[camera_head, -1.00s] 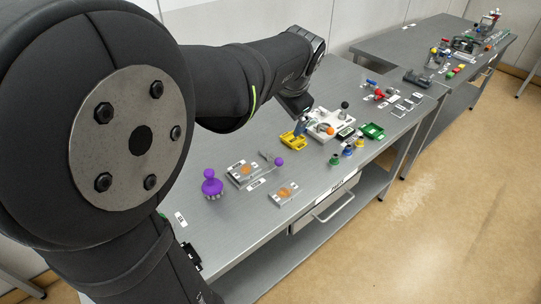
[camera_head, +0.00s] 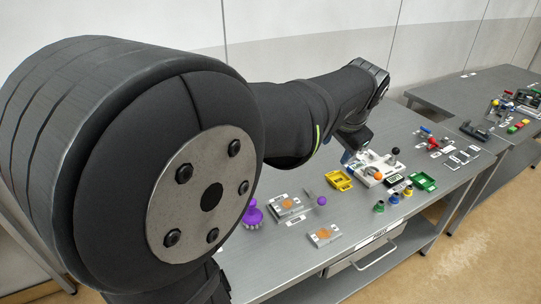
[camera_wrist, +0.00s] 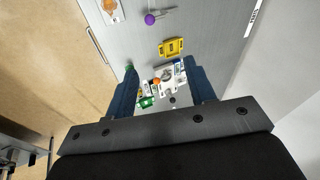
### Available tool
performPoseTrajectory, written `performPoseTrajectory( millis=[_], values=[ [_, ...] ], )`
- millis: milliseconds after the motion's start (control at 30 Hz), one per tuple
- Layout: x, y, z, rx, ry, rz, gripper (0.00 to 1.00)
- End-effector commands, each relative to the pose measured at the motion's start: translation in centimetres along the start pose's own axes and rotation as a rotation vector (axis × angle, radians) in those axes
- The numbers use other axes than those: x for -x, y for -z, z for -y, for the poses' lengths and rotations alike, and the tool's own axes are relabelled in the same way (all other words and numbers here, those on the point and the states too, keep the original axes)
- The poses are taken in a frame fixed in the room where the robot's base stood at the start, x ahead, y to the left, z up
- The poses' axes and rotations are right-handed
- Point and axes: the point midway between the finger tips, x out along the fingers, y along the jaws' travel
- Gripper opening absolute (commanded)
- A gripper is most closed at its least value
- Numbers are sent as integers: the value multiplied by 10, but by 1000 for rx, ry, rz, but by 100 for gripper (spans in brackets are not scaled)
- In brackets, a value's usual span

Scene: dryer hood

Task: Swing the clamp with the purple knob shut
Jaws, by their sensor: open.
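The clamp with the purple knob is on the bench in the head view. Its purple knob (camera_head: 322,200) ends a thin lever that lies out to the right of the grey clamp base (camera_head: 287,205), which has an orange patch. In the wrist view the purple knob (camera_wrist: 150,19) is at the top, ahead of my fingers. My gripper (camera_head: 350,156) is open and empty, above the bench near the white block and beyond the clamp. In the wrist view its two blue fingers (camera_wrist: 161,88) are wide apart. Little of the clamp base shows in the wrist view.
A yellow tray (camera_head: 339,180) lies between the clamp and my gripper. A white block (camera_head: 374,167) with orange and black knobs and a green tray (camera_head: 423,181) are to the right. A purple-topped piece (camera_head: 252,213) and an orange-patched plate (camera_head: 324,236) are near the clamp.

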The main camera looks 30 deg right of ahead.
Motion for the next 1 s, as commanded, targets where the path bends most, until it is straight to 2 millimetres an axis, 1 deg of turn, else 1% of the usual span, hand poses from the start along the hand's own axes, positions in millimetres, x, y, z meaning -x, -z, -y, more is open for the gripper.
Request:
performPoseTrajectory(
  millis=[33, 167, 400, 500, 600, 700, 800, 933, 1000],
  values=[
    [-9, 0, 3, 88, -18, 12, 50],
    [-36, 3, 8, 415, -77, 50, 50],
    [-86, 5, 20, 1057, -165, 158, 50],
    [-104, 6, 25, 1294, -189, 209, 50],
    [-118, 6, 28, 1479, -203, 253, 50],
    [-126, 6, 31, 1600, -211, 284, 50],
    [-131, 6, 32, 1660, -214, 299, 50],
    [-140, 5, 29, 1675, -214, 306, 50],
    [-150, 5, 25, 1673, -214, 307, 50]
  ],
)
